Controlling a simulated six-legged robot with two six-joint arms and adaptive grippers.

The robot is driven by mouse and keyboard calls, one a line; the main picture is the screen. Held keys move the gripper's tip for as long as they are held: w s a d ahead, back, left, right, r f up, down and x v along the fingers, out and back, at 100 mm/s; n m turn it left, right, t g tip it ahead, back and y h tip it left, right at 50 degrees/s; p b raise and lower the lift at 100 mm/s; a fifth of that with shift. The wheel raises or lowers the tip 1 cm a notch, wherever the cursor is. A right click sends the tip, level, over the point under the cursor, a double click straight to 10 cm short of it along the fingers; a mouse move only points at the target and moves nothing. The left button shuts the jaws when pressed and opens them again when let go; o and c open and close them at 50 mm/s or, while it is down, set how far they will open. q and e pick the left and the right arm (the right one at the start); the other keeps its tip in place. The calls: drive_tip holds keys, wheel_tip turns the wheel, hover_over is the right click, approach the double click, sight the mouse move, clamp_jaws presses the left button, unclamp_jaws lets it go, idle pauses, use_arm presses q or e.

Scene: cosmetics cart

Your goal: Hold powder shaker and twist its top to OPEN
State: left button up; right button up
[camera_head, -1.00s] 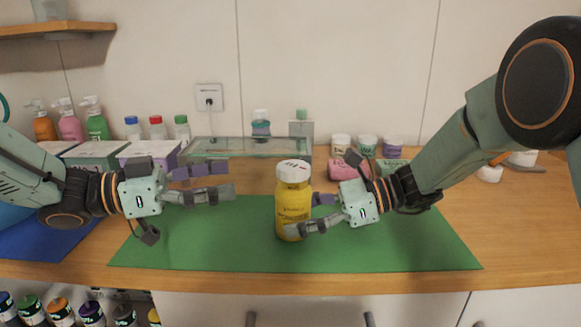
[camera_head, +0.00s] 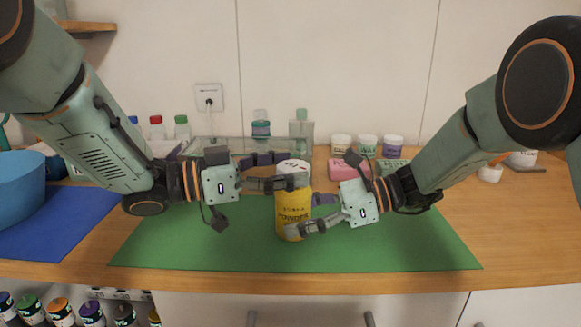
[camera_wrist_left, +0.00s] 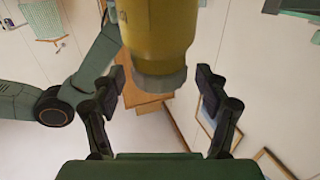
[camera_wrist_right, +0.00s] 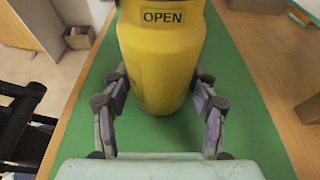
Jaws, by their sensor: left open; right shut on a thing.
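The powder shaker (camera_head: 294,212) is a yellow bottle with a white top (camera_head: 292,165), standing upright on the green mat (camera_head: 400,250). My right gripper (camera_head: 306,214) is shut on the lower part of its body. The right wrist view shows the yellow body (camera_wrist_right: 165,60) between the fingers, with an "OPEN" label facing that camera. My left gripper (camera_head: 287,170) is open at the height of the top, with a finger on either side. In the left wrist view the top (camera_wrist_left: 161,80) sits between the spread fingers with gaps on both sides. The front finger partly hides the shaker.
A glass shelf (camera_head: 235,145) with bottles stands behind the mat. Jars (camera_head: 367,146) and a pink box (camera_head: 348,168) are at the back right. A blue container (camera_head: 18,185) stands on a blue mat (camera_head: 60,235) at left. The front of the green mat is clear.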

use_arm(q)
drive_tip(key=shift+w+d, duration=0.1)
drive_tip(key=shift+d, duration=0.35)
drive_tip(key=c, duration=1.2)
